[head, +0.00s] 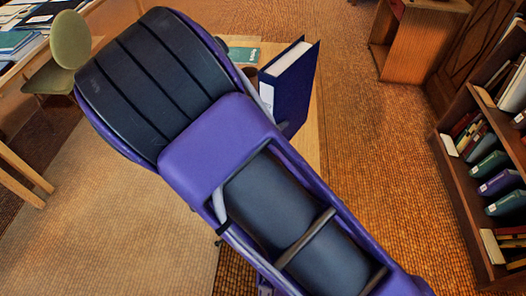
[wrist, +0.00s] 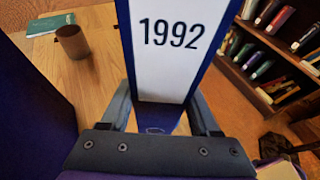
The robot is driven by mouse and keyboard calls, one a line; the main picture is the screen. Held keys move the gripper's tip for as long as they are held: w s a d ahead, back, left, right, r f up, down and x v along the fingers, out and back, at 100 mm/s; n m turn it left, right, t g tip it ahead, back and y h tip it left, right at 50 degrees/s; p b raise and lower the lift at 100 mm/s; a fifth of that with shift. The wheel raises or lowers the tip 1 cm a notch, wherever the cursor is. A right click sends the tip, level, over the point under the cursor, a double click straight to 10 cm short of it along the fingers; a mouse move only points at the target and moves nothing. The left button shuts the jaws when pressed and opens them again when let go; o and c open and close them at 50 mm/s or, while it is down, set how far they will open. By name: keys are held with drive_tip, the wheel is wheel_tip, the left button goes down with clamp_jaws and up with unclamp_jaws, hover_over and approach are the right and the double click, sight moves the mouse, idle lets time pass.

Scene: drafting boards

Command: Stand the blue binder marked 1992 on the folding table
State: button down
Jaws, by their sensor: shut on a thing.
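The blue binder (head: 294,88) marked 1992 is upright, over the right part of the wooden table (head: 314,140) in the head view. In the wrist view its white spine label (wrist: 172,40) reads 1992 and faces me. My gripper (wrist: 160,112) is shut on the lower part of the binder, with one finger on each side. My arm hides the gripper and part of the binder in the head view. I cannot tell whether the binder's bottom touches the tabletop.
A brown cup (wrist: 73,42) and a green book (wrist: 50,24) are on the table beyond the binder. A large dark blue surface (wrist: 38,110) stands close at left; I cannot tell what it is. A bookcase (head: 465,185) is at right, with open floor between.

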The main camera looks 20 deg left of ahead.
drive_tip(key=s+a+r+n+y, duration=0.1)
drive_tip(key=s+a, duration=0.1)
drive_tip(key=a, duration=0.3)
wheel_tip(320, 180, down, 9)
drive_tip(key=shift+a+f+t+b, duration=0.2)
drive_tip(key=shift+a+t+b, duration=0.1)
drive_tip(key=shift+a+b, duration=0.1)
drive_tip(key=shift+s+f, duration=0.1)
drive_tip(key=shift+f, duration=0.05)
drive_tip(key=shift+c, duration=0.6)
unclamp_jaws()
drive_tip(key=shift+y, duration=0.3)
drive_tip(key=v, duration=1.2)
drive_tip(key=shift+p, duration=0.3)
